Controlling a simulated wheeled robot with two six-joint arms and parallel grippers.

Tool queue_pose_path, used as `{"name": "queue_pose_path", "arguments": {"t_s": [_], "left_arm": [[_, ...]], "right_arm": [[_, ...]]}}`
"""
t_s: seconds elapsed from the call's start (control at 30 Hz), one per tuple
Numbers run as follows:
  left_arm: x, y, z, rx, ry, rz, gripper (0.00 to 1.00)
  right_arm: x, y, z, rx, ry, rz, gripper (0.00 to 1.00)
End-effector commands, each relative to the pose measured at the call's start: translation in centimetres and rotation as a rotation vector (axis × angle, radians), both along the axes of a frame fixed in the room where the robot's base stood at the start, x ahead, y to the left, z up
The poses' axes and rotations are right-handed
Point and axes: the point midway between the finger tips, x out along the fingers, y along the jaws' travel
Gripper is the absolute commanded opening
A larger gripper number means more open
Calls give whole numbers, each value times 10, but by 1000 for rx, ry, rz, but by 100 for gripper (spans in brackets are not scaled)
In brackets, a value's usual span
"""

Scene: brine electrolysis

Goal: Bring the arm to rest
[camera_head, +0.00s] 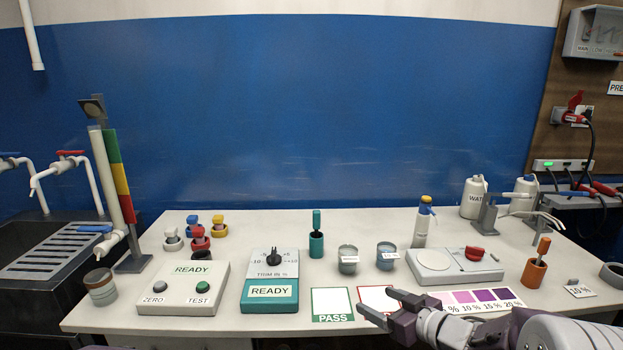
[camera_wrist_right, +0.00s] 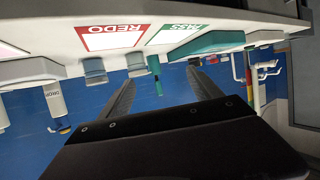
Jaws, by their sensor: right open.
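My right arm comes in from the lower right in the head view. Its gripper (camera_head: 378,303) is open and empty, above the front edge of the table by the red-framed REDO card (camera_head: 372,293). In the right wrist view the two fingers of the gripper (camera_wrist_right: 161,76) stand apart with nothing between them. That view looks tilted and upside down, with the REDO card (camera_wrist_right: 112,37) and the PASS card (camera_wrist_right: 178,34) near its top. My left gripper does not show in either view.
The white table (camera_head: 210,325) holds a READY box (camera_head: 195,270), a teal trim box (camera_head: 271,265), two grey cups (camera_head: 348,258) (camera_head: 386,253), a white scale-like device (camera_head: 435,262) and an orange holder (camera_head: 534,272). A colour-banded column (camera_head: 120,175) stands left, beside a sink (camera_head: 60,255).

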Motion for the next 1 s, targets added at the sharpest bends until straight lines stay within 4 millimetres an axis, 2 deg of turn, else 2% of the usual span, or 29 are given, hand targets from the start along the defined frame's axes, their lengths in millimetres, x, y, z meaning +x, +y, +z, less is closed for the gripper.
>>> {"name": "queue_pose_path", "arguments": {"t_s": [0.03,0.13,0.27,0.37,0.47,0.6,0.7,0.8,0.83,0.9,1.0], "left_arm": [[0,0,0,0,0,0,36],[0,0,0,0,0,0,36],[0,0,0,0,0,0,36],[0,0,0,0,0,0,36],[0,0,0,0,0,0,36],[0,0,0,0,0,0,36],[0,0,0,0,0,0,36],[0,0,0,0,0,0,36],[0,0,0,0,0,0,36],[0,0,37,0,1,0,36],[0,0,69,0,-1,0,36]], "right_arm": [[-1,14,5,9,-4,7,74],[-1,27,4,11,24,-60,74],[-8,20,-16,-29,116,-200,74],[-26,7,-42,-73,235,-318,74],[-59,-7,-74,-121,400,-426,74],[-118,-22,-115,-173,662,-530,74],[-165,-25,-137,-193,855,-568,74],[-211,-19,-151,-216,1044,-555,74],[-225,-17,-152,-240,1099,-527,74],[-225,-18,-115,-260,1093,-506,74],[-224,-18,-83,-260,1092,-507,74]]}}
